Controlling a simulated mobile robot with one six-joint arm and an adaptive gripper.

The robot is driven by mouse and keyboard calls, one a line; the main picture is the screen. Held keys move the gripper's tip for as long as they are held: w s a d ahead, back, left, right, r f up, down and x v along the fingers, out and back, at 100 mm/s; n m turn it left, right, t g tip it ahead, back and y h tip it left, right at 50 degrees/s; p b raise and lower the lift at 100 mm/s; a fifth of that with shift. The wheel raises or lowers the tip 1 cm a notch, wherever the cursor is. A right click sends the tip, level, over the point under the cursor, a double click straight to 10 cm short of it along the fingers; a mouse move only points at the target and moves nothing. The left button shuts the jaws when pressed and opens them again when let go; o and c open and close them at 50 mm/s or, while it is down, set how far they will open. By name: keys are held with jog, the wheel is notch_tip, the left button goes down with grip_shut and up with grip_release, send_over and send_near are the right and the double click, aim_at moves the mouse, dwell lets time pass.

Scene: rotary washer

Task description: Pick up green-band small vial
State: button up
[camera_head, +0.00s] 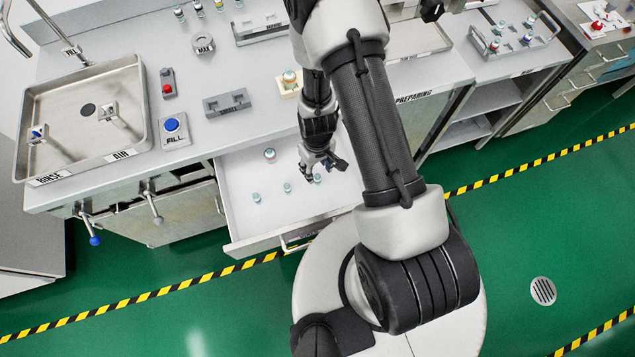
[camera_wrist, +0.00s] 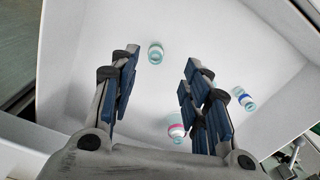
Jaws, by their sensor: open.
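My gripper (camera_head: 322,168) is low over the open white drawer (camera_head: 236,218) in the head view. In the wrist view its blue-padded fingers (camera_wrist: 160,78) are spread apart with nothing held between them. A small clear vial with a teal-green tint (camera_wrist: 155,52) stands just beyond the fingertips, roughly between them; its band looks green but is hard to make out. A pink-banded vial (camera_wrist: 177,132) is nearer, beside the right finger. A blue-banded vial (camera_wrist: 243,98) is to the right of the right finger. Small vials also show left of my gripper in the head view (camera_head: 287,188).
The drawer walls (camera_wrist: 48,75) surround the vials. On the counter above are a grey holder (camera_head: 227,103), a blue button (camera_head: 172,125), a red-button device (camera_head: 167,84), a yellowish block with a vial (camera_head: 289,84) and a sink (camera_head: 60,100). The drawer floor between vials is clear.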

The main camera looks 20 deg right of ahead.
aim_at(318, 176)
jog(key=f+b, duration=0.4)
jog(key=f, duration=0.1)
jog(key=f+b, duration=0.1)
jog(key=f, duration=0.2)
jog(key=shift+w+d+b, duration=0.25)
jog(key=shift+w+b, duration=0.05)
jog(key=shift+b, duration=0.1)
jog(key=shift+c, duration=0.2)
jog(key=c, duration=0.8)
